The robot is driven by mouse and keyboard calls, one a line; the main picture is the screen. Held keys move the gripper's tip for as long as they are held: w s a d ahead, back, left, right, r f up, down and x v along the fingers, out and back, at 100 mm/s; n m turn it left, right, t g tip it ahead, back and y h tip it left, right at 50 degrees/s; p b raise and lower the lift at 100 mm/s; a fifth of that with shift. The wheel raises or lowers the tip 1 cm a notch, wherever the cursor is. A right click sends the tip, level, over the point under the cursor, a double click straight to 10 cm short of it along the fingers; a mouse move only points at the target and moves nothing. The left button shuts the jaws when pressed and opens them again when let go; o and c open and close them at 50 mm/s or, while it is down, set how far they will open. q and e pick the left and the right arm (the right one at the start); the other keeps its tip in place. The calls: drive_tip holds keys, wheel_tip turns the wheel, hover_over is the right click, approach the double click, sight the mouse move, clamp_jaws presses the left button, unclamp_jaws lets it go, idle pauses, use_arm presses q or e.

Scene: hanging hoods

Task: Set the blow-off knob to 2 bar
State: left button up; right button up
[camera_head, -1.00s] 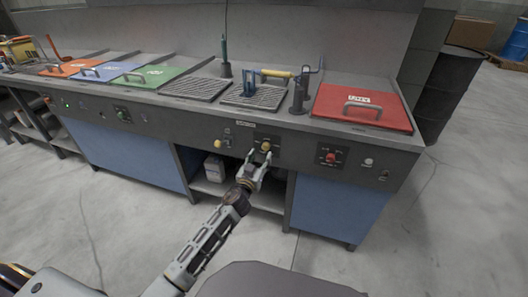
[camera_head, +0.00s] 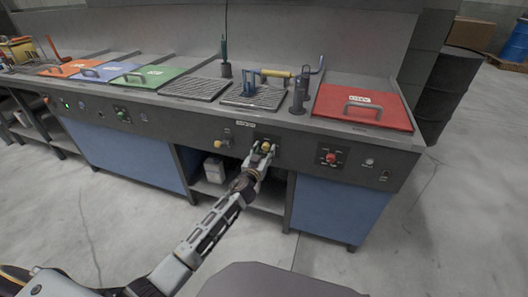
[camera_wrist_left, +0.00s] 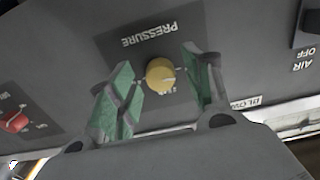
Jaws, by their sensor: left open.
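The yellow blow-off knob (camera_head: 265,147) is on the dark front panel of the bench, below a small white label. In the left wrist view the round yellow knob (camera_wrist_left: 160,75) sits on a dark plate marked PRESSURE; its scale is too small to read. My left gripper (camera_head: 262,152) is at the knob. In the left wrist view its green-padded fingers (camera_wrist_left: 160,88) are open, one on each side of the knob, with gaps showing between pads and knob. My right gripper is not in view.
Another yellow handle (camera_head: 219,143) is left of the knob. A red switch (camera_head: 331,158) is on the panel to the right. The red lid (camera_head: 362,106) and a blue-handled tool (camera_head: 249,84) are on the bench top. An open shelf bay lies below.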

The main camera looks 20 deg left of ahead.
use_arm(q)
drive_tip(key=c, duration=1)
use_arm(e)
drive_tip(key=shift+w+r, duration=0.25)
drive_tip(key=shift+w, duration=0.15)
